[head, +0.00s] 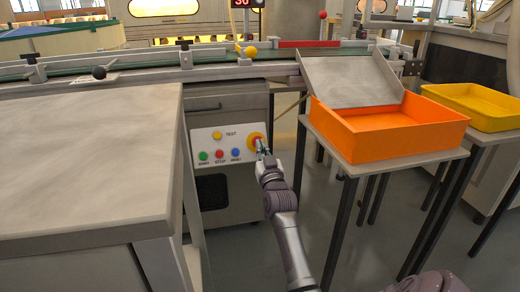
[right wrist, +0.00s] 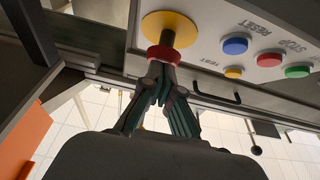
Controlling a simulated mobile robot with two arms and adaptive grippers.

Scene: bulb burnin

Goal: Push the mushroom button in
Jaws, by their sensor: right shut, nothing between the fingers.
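The mushroom button (head: 256,140) is on the right side of a light control panel (head: 209,136), on a yellow round plate. In the right wrist view its red head (right wrist: 163,54) stands out from the yellow plate (right wrist: 182,24) on a dark stem. My right gripper (head: 262,149) is shut and empty, its fingertips (right wrist: 162,70) at the face of the red head. They look to be touching it or very close; I cannot tell which. The gripper partly hides the button in the head view. My left gripper is not in view.
The panel also has a yellow button (head: 217,135) and green (head: 203,156), red (head: 220,154) and blue (head: 235,152) ones. A grey table (head: 85,160) stands to the left. An orange bin (head: 385,138) on a stand is to the right. A conveyor (head: 215,58) runs behind.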

